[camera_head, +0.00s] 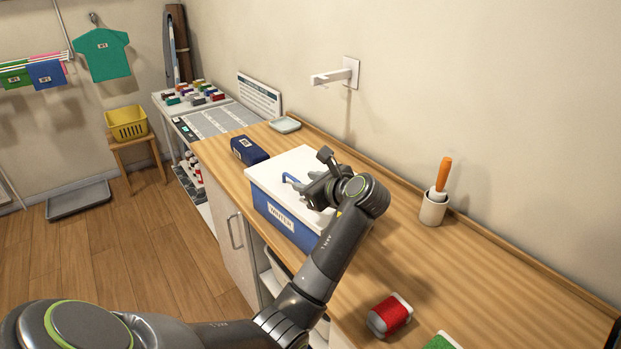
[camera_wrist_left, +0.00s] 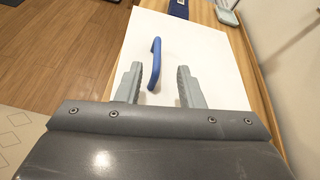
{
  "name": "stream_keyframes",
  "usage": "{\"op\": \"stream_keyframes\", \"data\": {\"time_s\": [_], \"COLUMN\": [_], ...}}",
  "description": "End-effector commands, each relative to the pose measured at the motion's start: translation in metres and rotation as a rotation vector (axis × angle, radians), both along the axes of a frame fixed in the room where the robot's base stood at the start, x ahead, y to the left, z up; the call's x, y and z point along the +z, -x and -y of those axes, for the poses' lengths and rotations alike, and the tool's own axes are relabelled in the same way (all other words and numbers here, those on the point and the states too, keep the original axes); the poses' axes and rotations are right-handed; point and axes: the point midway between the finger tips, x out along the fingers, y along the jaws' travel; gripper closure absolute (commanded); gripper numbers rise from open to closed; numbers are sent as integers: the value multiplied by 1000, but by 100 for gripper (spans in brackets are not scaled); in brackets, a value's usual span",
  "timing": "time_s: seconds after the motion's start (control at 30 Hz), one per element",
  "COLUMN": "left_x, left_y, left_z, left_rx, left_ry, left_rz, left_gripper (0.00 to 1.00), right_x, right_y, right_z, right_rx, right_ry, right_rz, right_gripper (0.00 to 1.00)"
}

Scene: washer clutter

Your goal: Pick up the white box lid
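The white box lid (camera_head: 278,169) lies on top of a blue box (camera_head: 283,222) with a label on its front, on the wooden counter. The lid has a blue handle (camera_head: 291,181). In the left wrist view the lid (camera_wrist_left: 205,60) fills the middle, with the blue handle (camera_wrist_left: 155,63) standing up from it. My left gripper (camera_head: 300,183) is over the lid. In the left wrist view its two fingers (camera_wrist_left: 157,76) are apart, with the near end of the handle between or just ahead of them. I see no contact with the handle. My right gripper is not in view.
A dark blue packet (camera_head: 249,150) lies just beyond the box, and a small pale dish (camera_head: 285,125) stands behind. A wall bracket (camera_head: 335,77) juts out above. A cup with an orange-handled tool (camera_head: 433,207) and a red roll (camera_head: 390,316) are to the right. The counter between is clear.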

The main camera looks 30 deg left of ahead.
Motion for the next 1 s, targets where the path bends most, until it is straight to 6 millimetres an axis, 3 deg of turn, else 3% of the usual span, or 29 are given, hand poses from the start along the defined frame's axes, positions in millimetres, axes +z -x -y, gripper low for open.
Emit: {"op": "stream_keyframes", "data": {"time_s": [0.4, 0.67, 0.93, 1.0], "left_x": [-14, -17, -17, -17], "left_y": [-13, -15, -15, -15], "left_z": [-46, -49, -49, -49], "left_rx": [1, 0, 0, 0], "left_ry": [-2, 1, 1, 1], "left_rz": [-2, 1, 1, 0], "left_gripper": [66, 66, 97, 100], "right_x": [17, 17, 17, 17], "right_y": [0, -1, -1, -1], "right_z": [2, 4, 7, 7], "right_rx": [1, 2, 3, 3], "right_ry": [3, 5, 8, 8], "right_rz": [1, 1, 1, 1], "right_gripper": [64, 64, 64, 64]}}
